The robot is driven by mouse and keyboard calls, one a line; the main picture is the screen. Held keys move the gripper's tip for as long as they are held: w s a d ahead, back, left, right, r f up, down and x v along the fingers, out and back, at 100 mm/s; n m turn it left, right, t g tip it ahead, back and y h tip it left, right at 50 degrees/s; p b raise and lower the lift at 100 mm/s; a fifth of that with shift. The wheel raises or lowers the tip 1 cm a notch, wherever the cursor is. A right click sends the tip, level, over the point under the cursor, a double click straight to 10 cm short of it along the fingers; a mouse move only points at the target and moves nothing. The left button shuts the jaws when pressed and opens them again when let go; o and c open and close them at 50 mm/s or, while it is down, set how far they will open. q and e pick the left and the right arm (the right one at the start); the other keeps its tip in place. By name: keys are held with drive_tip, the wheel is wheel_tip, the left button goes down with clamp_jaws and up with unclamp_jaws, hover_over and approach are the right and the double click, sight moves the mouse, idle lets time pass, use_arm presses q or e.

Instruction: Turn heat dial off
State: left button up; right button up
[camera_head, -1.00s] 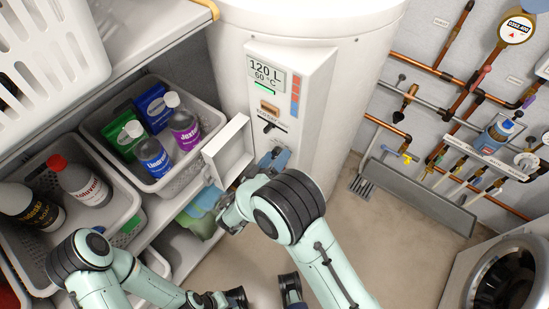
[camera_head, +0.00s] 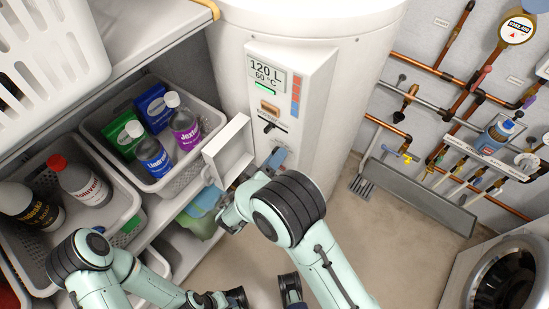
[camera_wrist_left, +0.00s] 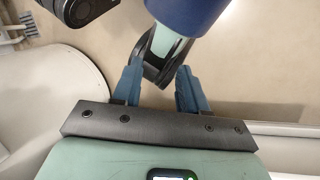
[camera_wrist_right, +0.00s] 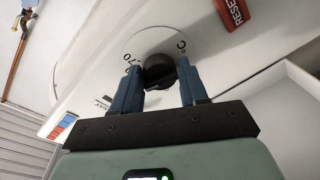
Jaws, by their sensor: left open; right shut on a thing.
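The heat dial (camera_wrist_right: 157,78) is a black knob on a round white plate marked "70" and "°C", in the right wrist view. My right gripper (camera_wrist_right: 160,66) is shut on it, one blue finger on each side. In the head view my right gripper (camera_head: 274,160) is at the lower front of the white heater panel (camera_head: 314,90), and the dial is hidden there. The panel's display (camera_head: 264,70) reads 120 L and 60 °C. My left gripper (camera_wrist_left: 158,82) is open and empty, its fingers apart in the left wrist view, away from the panel.
A white cover (camera_head: 229,146) stands open left of the dial. A red RESET part (camera_wrist_right: 232,12) is near the dial. Shelves with a bottle basket (camera_head: 92,130) stand left. Copper pipes (camera_head: 415,68) line the right wall. Floor between is clear.

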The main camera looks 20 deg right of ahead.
use_arm(q)
drive_tip(key=shift+g, duration=0.4)
drive_tip(key=shift+s+r+p, duration=0.3)
drive_tip(key=shift+r+p, duration=0.45)
drive_tip(key=shift+p, duration=0.2)
drive_tip(key=shift+s+r+p, duration=0.25)
drive_tip(key=shift+r+p, duration=0.55)
drive_tip(key=shift+p, duration=0.15)
drive_tip(key=shift+s+r+p, duration=0.3)
drive_tip(key=shift+r+p, duration=0.45)
drive_tip(key=shift+p, duration=0.2)
use_arm(e)
drive_tip(key=shift+w+a+r+n+g, duration=0.15)
drive_tip(key=shift+n+g, duration=0.15)
drive_tip(key=shift+n, duration=2.05)
drive_tip(key=shift+s+d+r+n+g, duration=0.15)
drive_tip(key=shift+n+g, duration=0.15)
drive_tip(key=shift+n, duration=2)
drive_tip(key=shift+w+a+r+n+g, duration=0.15)
drive_tip(key=shift+n+g, duration=0.15)
drive_tip(key=shift+n, duration=2.05)
drive_tip(key=o, duration=1)
drive_tip(key=shift+f, duration=0.1)
use_arm(q)
drive_tip(key=shift+f+b, duration=0.3)
drive_tip(key=shift+b, duration=0.05)
use_arm(e)
drive_tip(key=v, duration=1.3)
drive_tip(key=shift+a+f, duration=0.15)
drive_tip(key=shift+a, duration=0.05)
